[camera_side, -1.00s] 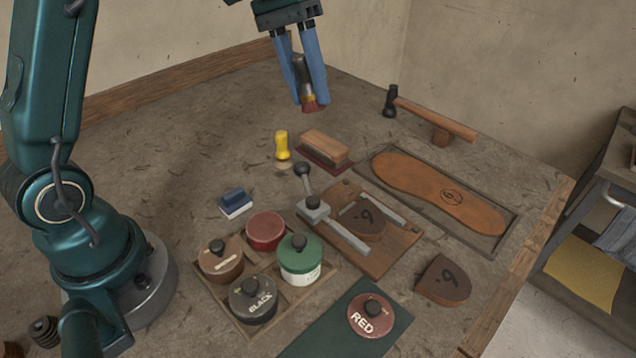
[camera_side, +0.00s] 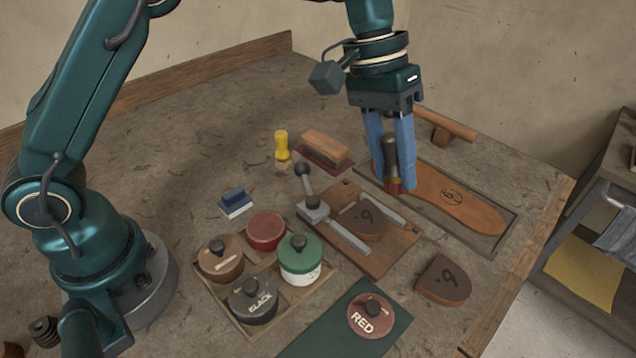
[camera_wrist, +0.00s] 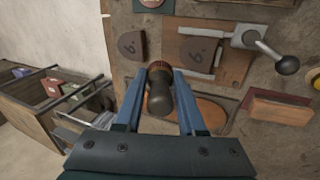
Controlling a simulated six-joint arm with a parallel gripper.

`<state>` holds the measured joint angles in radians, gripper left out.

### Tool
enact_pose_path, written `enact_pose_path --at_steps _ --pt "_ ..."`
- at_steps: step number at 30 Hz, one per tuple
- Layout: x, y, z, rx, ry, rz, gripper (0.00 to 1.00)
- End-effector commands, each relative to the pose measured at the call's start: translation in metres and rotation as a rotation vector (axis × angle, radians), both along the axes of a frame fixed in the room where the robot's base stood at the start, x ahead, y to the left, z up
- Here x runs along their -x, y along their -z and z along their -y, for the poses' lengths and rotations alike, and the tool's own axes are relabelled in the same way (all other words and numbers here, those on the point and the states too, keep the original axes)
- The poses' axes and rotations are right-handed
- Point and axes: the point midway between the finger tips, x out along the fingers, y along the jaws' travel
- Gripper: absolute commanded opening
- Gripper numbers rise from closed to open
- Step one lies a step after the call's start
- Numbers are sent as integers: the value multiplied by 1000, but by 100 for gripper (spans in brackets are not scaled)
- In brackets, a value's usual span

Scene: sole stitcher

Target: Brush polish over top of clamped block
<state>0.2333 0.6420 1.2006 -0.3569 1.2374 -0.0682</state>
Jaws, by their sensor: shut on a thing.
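My gripper (camera_side: 393,183) is shut on a small brush (camera_side: 391,158) with a dark handle, a metal collar and reddish bristles pointing down. It is in the air, in front of the sole in the side view. The brush also shows in the wrist view (camera_wrist: 160,98), between the two blue fingers. The clamped block (camera_side: 362,222), brown and marked with a 6 or 9, lies in the clamp (camera_side: 337,231) on a wooden board (camera_side: 384,262), left of and below the brush. An open tin with a dark red surface (camera_side: 266,229) sits in the wooden tray.
The tray (camera_side: 241,327) also holds brown, black and green lidded tins. A RED lid (camera_side: 370,315) lies on a green mat (camera_side: 312,342). A loose heel block (camera_side: 443,280) is right of the board.

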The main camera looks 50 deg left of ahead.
Motion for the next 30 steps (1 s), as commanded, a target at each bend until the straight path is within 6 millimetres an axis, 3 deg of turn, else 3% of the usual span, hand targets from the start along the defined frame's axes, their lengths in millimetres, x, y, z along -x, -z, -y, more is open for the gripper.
enact_pose_path --at_steps 7,20,30 --pt "0 13 0 0 -1 0 0" --pt "0 5 0 0 1 1 0" --pt "1 22 0 1 -1 -4 0"
